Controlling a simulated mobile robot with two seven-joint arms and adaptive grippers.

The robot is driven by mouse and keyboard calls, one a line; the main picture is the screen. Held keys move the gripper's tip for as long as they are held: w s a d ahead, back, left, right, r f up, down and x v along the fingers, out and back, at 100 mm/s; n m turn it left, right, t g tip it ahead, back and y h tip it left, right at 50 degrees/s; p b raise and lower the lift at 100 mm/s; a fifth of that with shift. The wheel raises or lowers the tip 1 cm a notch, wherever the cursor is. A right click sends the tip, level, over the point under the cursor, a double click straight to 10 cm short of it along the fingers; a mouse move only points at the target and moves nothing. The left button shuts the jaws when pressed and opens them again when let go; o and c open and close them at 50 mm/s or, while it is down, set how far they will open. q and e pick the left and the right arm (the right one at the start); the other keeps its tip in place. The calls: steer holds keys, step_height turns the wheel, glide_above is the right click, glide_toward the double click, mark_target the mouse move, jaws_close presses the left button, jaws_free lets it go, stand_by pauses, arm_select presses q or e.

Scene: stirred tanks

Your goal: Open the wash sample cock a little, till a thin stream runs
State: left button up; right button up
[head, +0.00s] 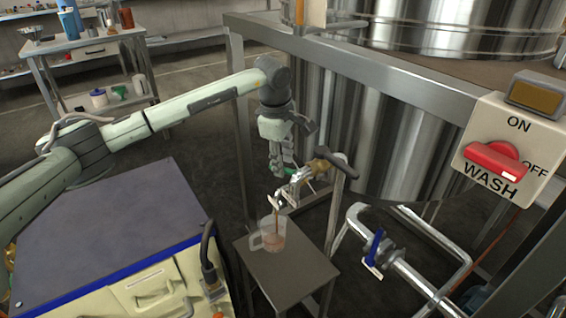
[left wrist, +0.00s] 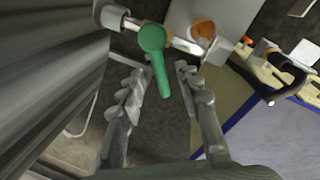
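The sample cock (head: 292,178) sticks out from the front of the steel tank and has a green lever. In the left wrist view the green lever (left wrist: 157,62) lies between the fingers of my left gripper (left wrist: 156,78), which stand apart with gaps on both sides. In the head view my left gripper (head: 280,160) is right at the cock, coming from above. A clear jug (head: 270,236) with brownish liquid stands below the spout. A thin brown line runs from the spout to the jug. My right gripper is not in view.
The jug stands on a small grey table (head: 287,272). A box marked WASH has a red knob (head: 494,161). A pipe with a blue-handled valve (head: 375,248) runs at the lower right. A steel frame rail (head: 350,60) crosses above the cock.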

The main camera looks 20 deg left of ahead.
arm_select(q)
step_height(320, 180, up, 11)
steer(key=s, duration=0.2)
steer(key=shift+a, duration=0.15)
